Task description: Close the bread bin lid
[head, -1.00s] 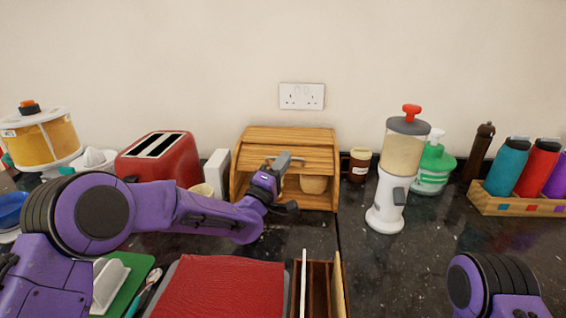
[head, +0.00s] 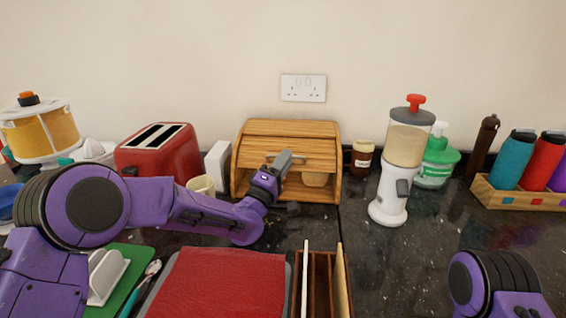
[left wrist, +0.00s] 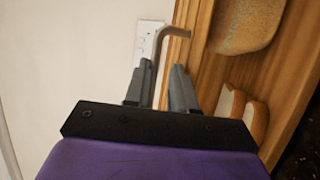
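The wooden bread bin (head: 246,165) stands against the wall in the head view. Its slatted lid (head: 300,148) is partly down, with a gap below its lower edge where a loaf (head: 314,180) shows. The loaf (left wrist: 246,22) and bread slices (left wrist: 245,108) also show in the left wrist view. My left gripper (head: 284,163) is at the lid's front, by the handle. In the left wrist view its fingers (left wrist: 160,85) are apart, with the bent metal handle (left wrist: 172,32) reaching between them; contact is unclear. My right gripper is out of view.
A red toaster (head: 158,152), a white block (head: 217,167) and a cup (head: 201,185) stand left of the bin. A brown jar (head: 362,158) and a white dispenser (head: 390,195) stand right. A red board (head: 222,285) and a slotted wooden holder (head: 318,280) lie in front.

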